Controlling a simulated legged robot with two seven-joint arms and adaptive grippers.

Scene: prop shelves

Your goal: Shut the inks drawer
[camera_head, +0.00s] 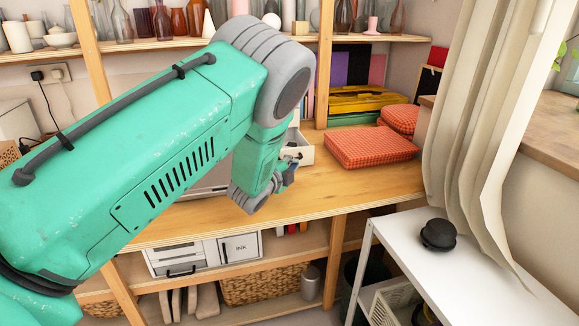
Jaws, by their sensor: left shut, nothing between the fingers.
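My left arm reaches in from the left, and its gripper (288,174) hangs low over the wooden worktop. The gripper is shut and empty. Just behind and beside it, a pale drawer (305,154) with a dark handle stands out over the worktop, pulled open. My arm hides most of that drawer and its cabinet, so any label is hidden. I cannot tell whether the gripper touches the drawer. On the shelf below, a white front marked INK (240,248) sits beside a white drawer unit (176,262) with a dark handle. My right gripper is out of view.
A white table (470,275) with a black lidded pot (438,235) stands at lower right. The worktop's front right is clear.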

